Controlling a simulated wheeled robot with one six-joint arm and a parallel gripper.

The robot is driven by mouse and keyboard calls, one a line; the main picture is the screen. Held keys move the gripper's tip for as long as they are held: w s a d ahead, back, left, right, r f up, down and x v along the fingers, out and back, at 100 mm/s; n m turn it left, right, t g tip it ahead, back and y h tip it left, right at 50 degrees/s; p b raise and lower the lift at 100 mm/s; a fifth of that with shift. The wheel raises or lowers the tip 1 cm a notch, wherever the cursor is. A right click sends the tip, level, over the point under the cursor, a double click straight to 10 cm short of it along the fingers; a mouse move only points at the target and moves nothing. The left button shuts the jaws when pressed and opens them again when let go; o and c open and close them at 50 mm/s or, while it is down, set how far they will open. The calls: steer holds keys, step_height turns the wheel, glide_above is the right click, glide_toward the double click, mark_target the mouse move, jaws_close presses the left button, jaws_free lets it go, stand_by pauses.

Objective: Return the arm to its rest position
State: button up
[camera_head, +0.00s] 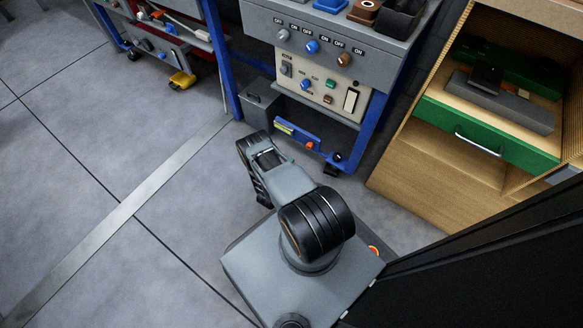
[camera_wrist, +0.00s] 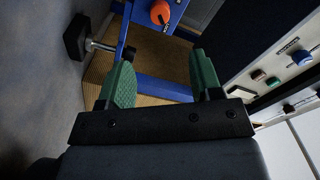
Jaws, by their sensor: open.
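My gripper (camera_wrist: 161,58) shows in the wrist view with its two green fingers apart and nothing between them. Beyond the fingers are a blue frame bar and a tan ribbed surface. In the head view my arm (camera_head: 290,185) is bent over my grey base and reaches toward the control bench. Its far end is near the bench's lower front, and the fingers are hidden there.
The control bench (camera_head: 325,38) with knobs and blue legs stands just ahead. A dark grey bin (camera_head: 262,98) is beside its left leg. A wooden cabinet with an open green drawer (camera_head: 480,135) is at the right. Floor at the left is clear.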

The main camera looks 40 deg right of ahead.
steer(key=shift+s+a, duration=0.15)
steer(key=shift+a, duration=0.3)
stand_by(0.3)
